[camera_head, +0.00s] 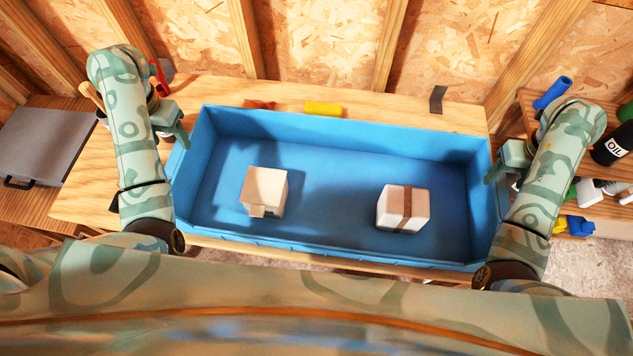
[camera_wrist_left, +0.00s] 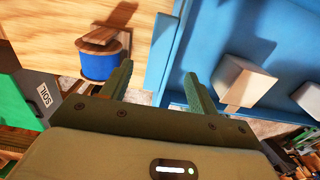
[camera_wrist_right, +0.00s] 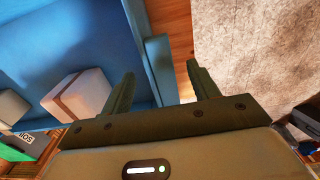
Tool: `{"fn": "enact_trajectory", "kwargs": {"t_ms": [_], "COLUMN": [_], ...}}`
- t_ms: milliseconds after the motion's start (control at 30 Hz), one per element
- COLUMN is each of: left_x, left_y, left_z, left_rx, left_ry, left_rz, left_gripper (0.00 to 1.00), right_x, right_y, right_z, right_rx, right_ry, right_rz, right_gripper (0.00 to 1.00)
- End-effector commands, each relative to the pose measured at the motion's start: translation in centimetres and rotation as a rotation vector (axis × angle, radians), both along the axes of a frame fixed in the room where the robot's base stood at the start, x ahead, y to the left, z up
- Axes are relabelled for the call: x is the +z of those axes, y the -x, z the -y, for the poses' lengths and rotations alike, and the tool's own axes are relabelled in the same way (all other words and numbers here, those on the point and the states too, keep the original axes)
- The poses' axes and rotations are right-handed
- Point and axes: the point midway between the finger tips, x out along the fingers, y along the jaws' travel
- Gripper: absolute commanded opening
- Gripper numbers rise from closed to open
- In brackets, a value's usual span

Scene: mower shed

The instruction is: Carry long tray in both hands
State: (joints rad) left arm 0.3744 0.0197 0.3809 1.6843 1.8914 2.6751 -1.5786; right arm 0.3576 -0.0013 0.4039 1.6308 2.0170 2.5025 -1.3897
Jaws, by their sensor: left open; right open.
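A long blue tray (camera_head: 330,128) lies on the wooden bench with a white box (camera_head: 265,188) and a brown-banded white box (camera_head: 404,208) inside. My left gripper (camera_head: 181,138) is open at the tray's left end. In the left wrist view its fingers (camera_wrist_left: 157,88) are on either side of the blue end wall (camera_wrist_left: 163,55). My right gripper (camera_head: 494,172) is open at the right end. In the right wrist view its fingers (camera_wrist_right: 162,88) are on either side of the other end wall (camera_wrist_right: 160,65). I cannot tell whether any finger touches the tray.
The wooden bench (camera_head: 75,199) shows around the tray, with a yellow block (camera_head: 323,109) behind it. A grey lidded case (camera_head: 42,145) is at the left. A black oil bottle (camera_head: 612,145) and a blue cylinder (camera_head: 553,92) stand at the right, near my right arm.

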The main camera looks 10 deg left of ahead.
Motion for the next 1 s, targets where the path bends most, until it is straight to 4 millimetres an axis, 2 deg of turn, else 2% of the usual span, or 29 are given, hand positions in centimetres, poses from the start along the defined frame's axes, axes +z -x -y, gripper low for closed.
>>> {"fn": "enact_trajectory", "kwargs": {"t_ms": [200,400,800,1000], "left_x": [-3.6,-5.6,-6.1,-6.1], "left_y": [0.1,0.1,0.1,0.1], "left_z": [0.2,0.1,0.1,0.1], "left_rx": [0.001,0.002,0.002,0.002], "left_ry": [0.009,0.006,0.005,0.005], "left_rz": [-0.004,-0.004,-0.001,-0.001], "left_gripper": [0.60,0.60,0.60,0.04], "right_x": [-3.5,-5.5,-6.0,-6.0], "right_y": [0.0,0.0,-0.1,-0.1], "right_z": [-0.2,-0.1,0.0,0.0], "right_rx": [-0.001,-0.001,-0.001,-0.001], "right_ry": [-0.005,-0.002,-0.001,-0.001], "right_rz": [0.001,0.002,0.003,0.003], "right_gripper": [0.60,0.60,0.60,0.04]}}
